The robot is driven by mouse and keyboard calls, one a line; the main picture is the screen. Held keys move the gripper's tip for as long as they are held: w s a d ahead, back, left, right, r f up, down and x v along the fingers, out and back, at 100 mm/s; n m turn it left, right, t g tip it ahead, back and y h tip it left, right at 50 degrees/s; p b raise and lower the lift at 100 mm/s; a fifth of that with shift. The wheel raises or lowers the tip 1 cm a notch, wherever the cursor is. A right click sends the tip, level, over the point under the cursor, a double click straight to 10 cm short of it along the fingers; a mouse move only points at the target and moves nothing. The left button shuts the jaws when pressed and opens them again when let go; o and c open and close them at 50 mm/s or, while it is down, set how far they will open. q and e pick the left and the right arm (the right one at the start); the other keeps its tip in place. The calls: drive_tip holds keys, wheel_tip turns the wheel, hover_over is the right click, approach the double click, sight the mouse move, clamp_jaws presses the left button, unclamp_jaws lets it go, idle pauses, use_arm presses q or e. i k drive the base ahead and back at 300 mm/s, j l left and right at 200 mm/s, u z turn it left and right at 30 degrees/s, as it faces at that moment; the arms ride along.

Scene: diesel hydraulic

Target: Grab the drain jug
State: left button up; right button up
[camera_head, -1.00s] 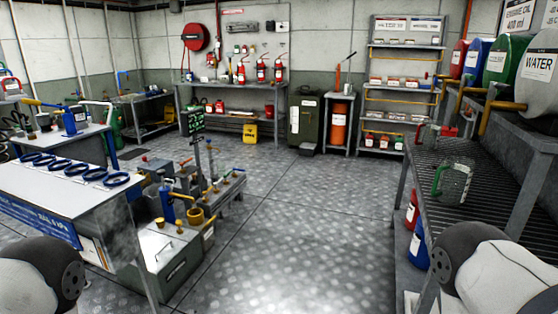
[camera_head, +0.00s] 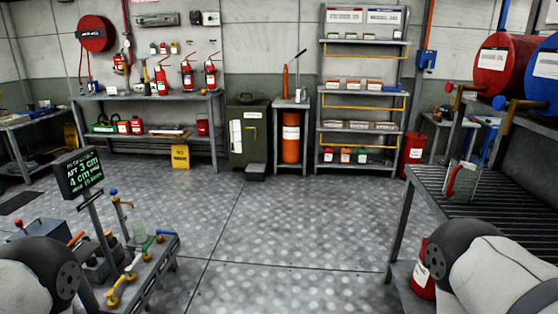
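A clear jug with a red handle (camera_head: 461,181) stands on the slatted rack table (camera_head: 515,211) at the right, below the drums. A small clear container (camera_head: 139,231) stands on the low equipment bench (camera_head: 150,265) at the lower left. No readable label shows which of them, if either, is the drain jug. Only upper parts of my two arms show, in the lower left and lower right corners. Both grippers are out of the picture. My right arm hides part of the rack table's near end.
Red (camera_head: 500,66) and blue (camera_head: 541,72) drums with taps overhang the rack table. A display sign (camera_head: 78,173) rises from the low bench. Open metal floor (camera_head: 285,225) lies ahead, up to a green bin (camera_head: 248,132) and shelf unit (camera_head: 360,100).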

sight(301, 92)
drive_tip(key=i+z, duration=0.35)
drive_tip(key=i, duration=2.1)
drive_tip(key=i+j, duration=0.15)
drive_tip(key=i, duration=2.35)
drive_tip(key=l+z, duration=0.05)
drive_tip(key=l, duration=0.05)
